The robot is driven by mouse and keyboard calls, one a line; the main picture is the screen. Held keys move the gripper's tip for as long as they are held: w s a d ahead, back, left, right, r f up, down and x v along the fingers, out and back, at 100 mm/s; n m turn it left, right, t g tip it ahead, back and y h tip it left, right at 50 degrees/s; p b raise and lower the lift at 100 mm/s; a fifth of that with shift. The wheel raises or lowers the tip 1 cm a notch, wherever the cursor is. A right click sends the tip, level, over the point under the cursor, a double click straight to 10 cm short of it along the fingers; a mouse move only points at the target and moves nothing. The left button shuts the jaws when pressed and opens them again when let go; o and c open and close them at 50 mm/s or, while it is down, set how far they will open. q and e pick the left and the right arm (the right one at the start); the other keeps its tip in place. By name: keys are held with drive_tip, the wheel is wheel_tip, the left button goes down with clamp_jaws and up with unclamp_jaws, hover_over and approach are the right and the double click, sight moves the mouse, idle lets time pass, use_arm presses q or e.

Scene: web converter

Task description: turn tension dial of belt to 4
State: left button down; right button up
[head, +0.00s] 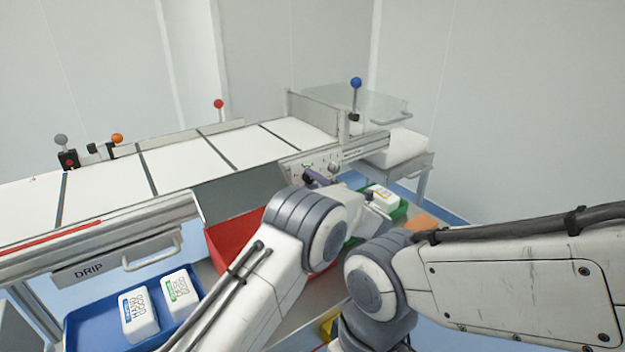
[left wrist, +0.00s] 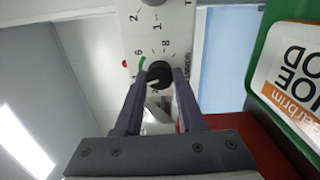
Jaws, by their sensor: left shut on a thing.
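In the left wrist view a round black dial (left wrist: 160,74) sits on a pale panel (left wrist: 178,50) with printed numbers and a short green arc at its upper left. My left gripper (left wrist: 160,80) has its two dark fingers on either side of the dial, shut on it. A pale mark shows on the dial's lower left; I cannot tell exactly which number it points to. In the head view my left gripper (head: 314,179) is at the panel (head: 322,160) on the machine's front, and the dial is largely hidden there. My right arm shows, but its gripper does not.
A red bin (head: 235,240) lies below my left arm. A blue tray (head: 90,318) with white packs is at lower left, and a green bin (head: 398,213) is to the right. The white belt (head: 190,160) runs behind. A drawer marked DRIP (head: 110,262) is at left.

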use_arm(q)
drive_tip(key=shift+d+m, duration=0.2)
drive_tip(key=shift+m, duration=0.1)
drive_tip(key=c, duration=0.5)
unclamp_jaws()
drive_tip(key=shift+a, duration=0.1)
